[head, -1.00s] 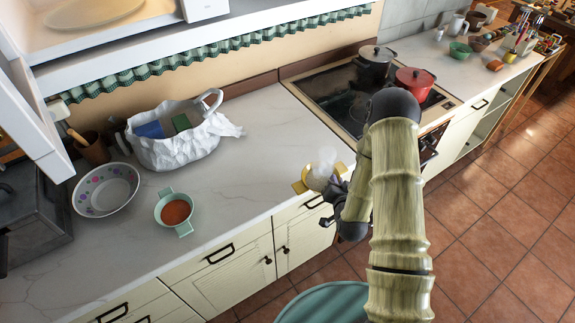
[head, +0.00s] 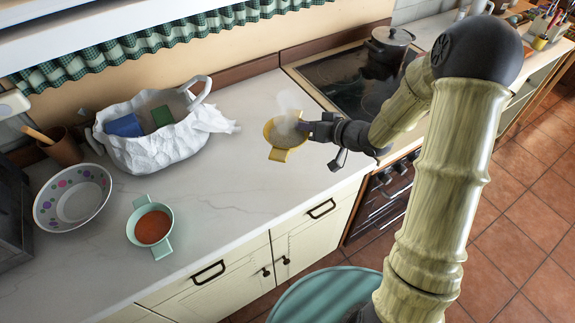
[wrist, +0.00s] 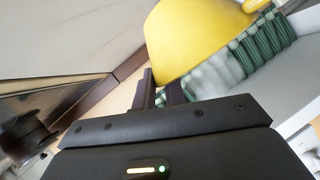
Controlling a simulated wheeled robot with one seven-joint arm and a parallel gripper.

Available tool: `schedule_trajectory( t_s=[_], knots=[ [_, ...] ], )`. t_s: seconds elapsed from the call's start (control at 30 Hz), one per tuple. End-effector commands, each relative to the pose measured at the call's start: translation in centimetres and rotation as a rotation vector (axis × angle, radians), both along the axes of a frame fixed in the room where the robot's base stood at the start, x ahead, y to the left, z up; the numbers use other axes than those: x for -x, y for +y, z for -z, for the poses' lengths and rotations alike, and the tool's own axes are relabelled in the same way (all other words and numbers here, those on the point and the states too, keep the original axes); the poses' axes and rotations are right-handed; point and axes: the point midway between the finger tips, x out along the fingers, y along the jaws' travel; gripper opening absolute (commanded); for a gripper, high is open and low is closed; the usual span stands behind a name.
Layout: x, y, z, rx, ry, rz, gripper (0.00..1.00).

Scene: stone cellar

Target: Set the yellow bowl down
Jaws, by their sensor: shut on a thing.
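The yellow bowl (head: 289,153) has small side handles, and pale steam rises from it. My gripper (head: 306,128) is shut on the right side of the bowl. The bowl is over the white marble counter, left of the stove; I cannot tell whether its base touches the counter. In the wrist view the yellow bowl (wrist: 195,35) fills the upper middle, beyond my gripper's dark fingers (wrist: 160,92). The bowl's contents are hard to make out.
A green bowl (head: 164,250) of orange-red food, a dotted white bowl (head: 47,213) and a white crumpled bag (head: 150,158) stand to the left. The stove (head: 345,90) with a dark pot (head: 389,50) is at right. The marble counter (head: 235,195) around the bowl is clear.

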Motion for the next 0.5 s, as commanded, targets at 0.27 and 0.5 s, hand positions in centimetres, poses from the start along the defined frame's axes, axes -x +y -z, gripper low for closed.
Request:
schedule_trajectory(
  t_s=[0.27,0.5],
  knots=[
    [0.0,0.0,0.0,-0.003,-0.001,0.001,0.0],
    [0.0,0.1,3.2,-0.005,0.004,0.001,0.0]
  ],
)
